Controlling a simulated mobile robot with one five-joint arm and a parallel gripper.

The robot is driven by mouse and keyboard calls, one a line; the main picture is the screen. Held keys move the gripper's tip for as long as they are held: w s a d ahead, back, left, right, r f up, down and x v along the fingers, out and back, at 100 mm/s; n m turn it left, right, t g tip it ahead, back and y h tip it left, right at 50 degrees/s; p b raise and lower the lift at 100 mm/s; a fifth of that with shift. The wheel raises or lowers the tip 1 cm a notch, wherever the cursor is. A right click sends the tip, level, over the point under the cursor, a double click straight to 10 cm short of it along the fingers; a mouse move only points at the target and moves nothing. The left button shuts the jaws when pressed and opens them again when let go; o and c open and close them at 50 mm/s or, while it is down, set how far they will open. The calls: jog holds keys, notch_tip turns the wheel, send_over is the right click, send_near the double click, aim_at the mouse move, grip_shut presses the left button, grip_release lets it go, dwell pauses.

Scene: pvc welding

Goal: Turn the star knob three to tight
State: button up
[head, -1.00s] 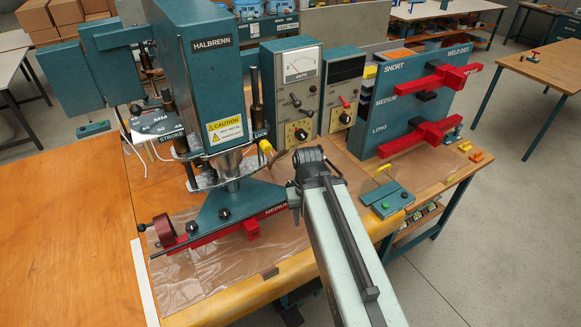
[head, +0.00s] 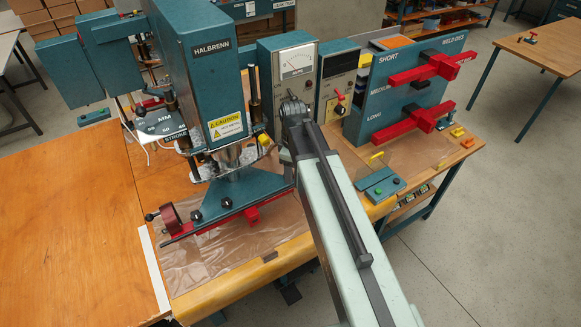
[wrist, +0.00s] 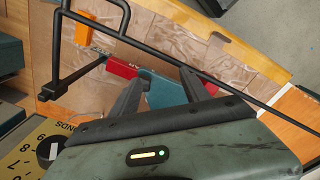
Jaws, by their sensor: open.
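The teal welding press (head: 205,75) marked HALBRENN stands on the bench in the head view. Two black knobs (head: 227,202) (head: 196,216) show on its teal triangular base, above a red bar. No numbering is legible on them, so I cannot tell which is star knob three; the base's right end is partly behind my arm. My gripper (wrist: 161,77) is open in the wrist view, with its two dark fingers apart. A red piece (wrist: 120,69) and a teal block (wrist: 163,90) appear between and beyond the fingers. I see nothing held.
The meter cabinet (head: 290,70) and a teal rack (head: 385,100) with red arms stand beyond my arm. A yellow numbered dial (wrist: 30,155) and a black rail (wrist: 68,30) are close in the wrist view.

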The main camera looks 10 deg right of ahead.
jog(key=w+n, duration=0.1)
jog(key=n, duration=0.1)
jog(key=w+n, duration=0.2)
jog(key=n, duration=0.1)
jog(key=w+n, duration=0.2)
jog(key=n, duration=0.1)
jog(key=shift+w+r+p, duration=0.2)
jog(key=shift+r+p, duration=0.1)
jog(key=shift+r, duration=0.1)
jog(key=shift+w+n, duration=0.35)
jog(key=shift+n, duration=0.75)
notch_tip(320, 180, down, 8)
jog(key=b, duration=0.8)
jog(key=shift+r, duration=0.1)
grip_shut()
